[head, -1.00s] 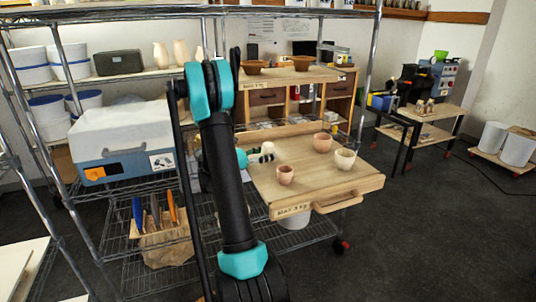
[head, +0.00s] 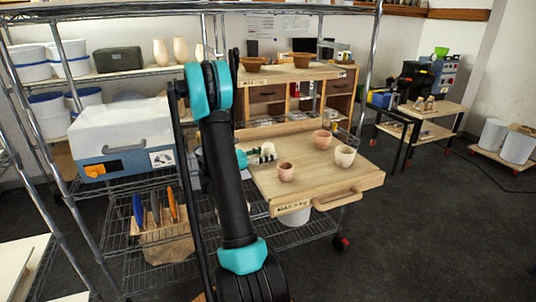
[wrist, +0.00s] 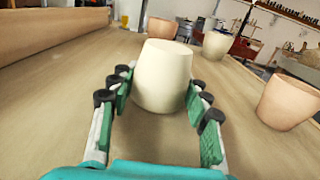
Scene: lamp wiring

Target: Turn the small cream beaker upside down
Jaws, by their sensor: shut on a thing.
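The small cream beaker (wrist: 163,75) is between the green-padded fingers of my gripper (wrist: 158,108) in the wrist view. My gripper is shut on it. The beaker's upper end looks closed and flat, with no opening showing, so it appears upside down and near upright. Its lower end is close to the wooden board; I cannot tell whether it touches. In the head view the beaker (head: 268,149) is small and partly covered by my gripper (head: 262,155), at the board's left side.
The wooden board (head: 325,182) also holds a small pink cup (head: 285,172), a cream cup (head: 344,156) and another pink cup (head: 322,141), all mouth up and right of my gripper. A wooden cabinet (head: 270,95) stands behind. The board's front right is bare.

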